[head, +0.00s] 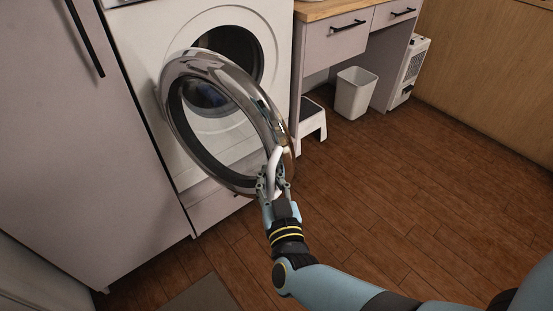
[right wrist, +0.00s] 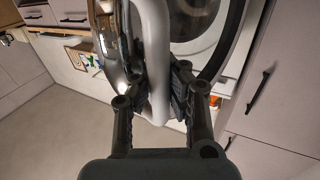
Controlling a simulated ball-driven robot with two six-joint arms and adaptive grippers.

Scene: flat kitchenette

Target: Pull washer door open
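The washer (head: 278,40) is a white front-loader with a dark round drum opening (head: 232,50). Its round chrome-rimmed door (head: 190,65) stands ajar, swung out from the front. A white curved handle (head: 273,165) sits on the door's right edge. My right gripper (head: 271,183) is at this handle with its fingers on either side of it. In the right wrist view the white handle (right wrist: 157,60) runs between the two dark fingers, which appear closed against it. My left gripper is not in view.
A tall light cabinet (head: 80,150) stands left of the washer. A white step stool (head: 311,120) and a white bin (head: 355,92) stand right of it, under the counter drawers (head: 335,38). The wooden floor (head: 430,180) is clear at the right. A grey mat (head: 203,295) lies in front.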

